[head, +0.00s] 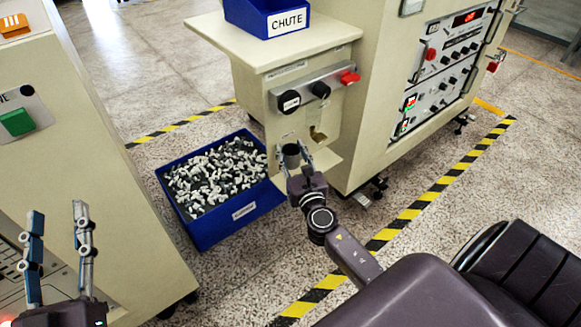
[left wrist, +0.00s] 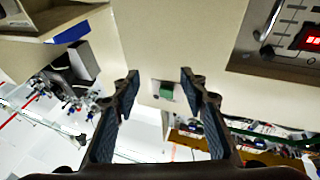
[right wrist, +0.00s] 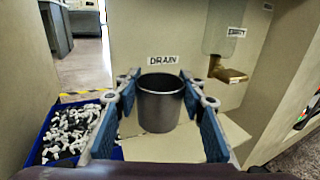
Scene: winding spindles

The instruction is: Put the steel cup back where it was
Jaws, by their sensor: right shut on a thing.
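The steel cup (head: 291,157) is a dark grey, open-topped cylinder. It is upright between the fingers of my right gripper (head: 296,170), which is shut on it. In the right wrist view the cup (right wrist: 160,104) is in front of the DRAIN label (right wrist: 162,60), over a pale shelf (right wrist: 150,150). I cannot tell whether its base touches the shelf. The inside of the cup is not clearly visible. My left gripper (head: 58,235) is open and empty at the lower left, beside the left cabinet; its spread fingers also show in the left wrist view (left wrist: 160,75).
A blue bin (head: 240,217) of black and white pieces stands on the floor left of the shelf. A small brass-coloured outlet (right wrist: 230,75) is right of the cup. Above are knobs (head: 320,89), a red button (head: 349,77) and the blue CHUTE bin (head: 250,15).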

